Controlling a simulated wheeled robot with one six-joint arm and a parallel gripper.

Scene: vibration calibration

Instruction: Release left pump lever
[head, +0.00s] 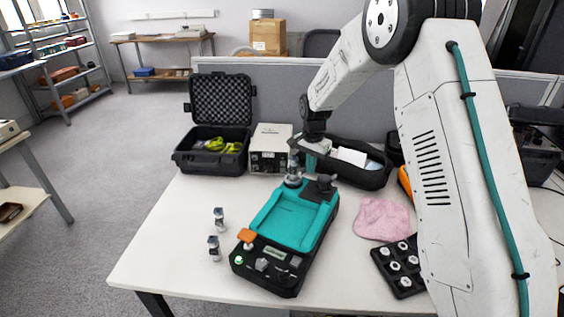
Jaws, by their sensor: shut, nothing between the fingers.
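A calibration device with a teal tray (293,222) set in a black base stands in the middle of the white table. Two dark and silver fittings sit at its far end, a left one (293,181) and a right one (326,184). Which part of the left fitting is the lever is too small to tell. My gripper (310,162) points down just above and behind the left fitting, shut and holding nothing. Whether it touches the fitting cannot be told from this view.
An open black case (209,160), a beige instrument box (270,148) and a black pouch (372,176) stand behind. Two small sensors (217,235) stand left. A pink cloth (383,219) and a black holder (401,267) lie right. The table's left front is clear.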

